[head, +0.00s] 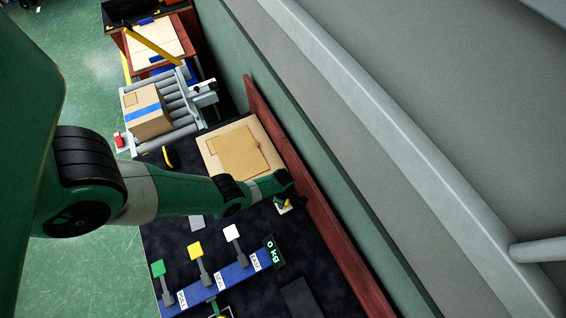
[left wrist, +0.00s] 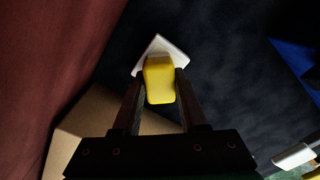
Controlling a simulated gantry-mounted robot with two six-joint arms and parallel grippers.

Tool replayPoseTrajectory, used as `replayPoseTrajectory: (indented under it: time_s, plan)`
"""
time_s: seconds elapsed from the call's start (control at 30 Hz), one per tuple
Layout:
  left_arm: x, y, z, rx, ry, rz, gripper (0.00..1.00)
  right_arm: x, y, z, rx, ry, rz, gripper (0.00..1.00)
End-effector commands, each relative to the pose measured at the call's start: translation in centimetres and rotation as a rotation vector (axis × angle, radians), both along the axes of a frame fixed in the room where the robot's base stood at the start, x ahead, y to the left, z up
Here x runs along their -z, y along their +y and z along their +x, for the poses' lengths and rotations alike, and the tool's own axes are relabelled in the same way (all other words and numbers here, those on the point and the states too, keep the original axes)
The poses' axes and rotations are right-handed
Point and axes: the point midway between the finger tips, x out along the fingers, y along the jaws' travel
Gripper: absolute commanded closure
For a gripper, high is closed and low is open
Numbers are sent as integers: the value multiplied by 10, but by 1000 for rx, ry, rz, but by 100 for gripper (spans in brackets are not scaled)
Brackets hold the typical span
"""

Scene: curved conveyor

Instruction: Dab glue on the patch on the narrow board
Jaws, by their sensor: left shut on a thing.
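My left gripper (head: 284,202) is near the red-brown side rail in the head view. In the left wrist view its two fingers (left wrist: 161,82) are shut on a small yellow block (left wrist: 160,84). A white square piece (left wrist: 160,46) shows just beyond the block; whether they are joined is unclear. Part of a tan surface shows in the left wrist view (left wrist: 72,128). I cannot tell which piece is the narrow board. My right gripper is not in view.
A roller conveyor (head: 180,105) carries a cardboard box (head: 143,121). The red-brown rail (head: 319,210) borders the dark surface (head: 170,220).

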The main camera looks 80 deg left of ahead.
Motion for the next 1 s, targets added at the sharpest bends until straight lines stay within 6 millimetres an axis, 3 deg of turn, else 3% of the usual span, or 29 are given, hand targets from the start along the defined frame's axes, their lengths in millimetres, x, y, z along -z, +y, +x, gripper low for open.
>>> replayPoseTrajectory:
  time_s: [0.63, 1.0]
  plan:
    - [-65, 0, 1, 0, -1, -1, 100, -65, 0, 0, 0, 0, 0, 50]
    - [-68, 0, 1, 0, -1, -1, 100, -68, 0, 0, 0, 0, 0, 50]
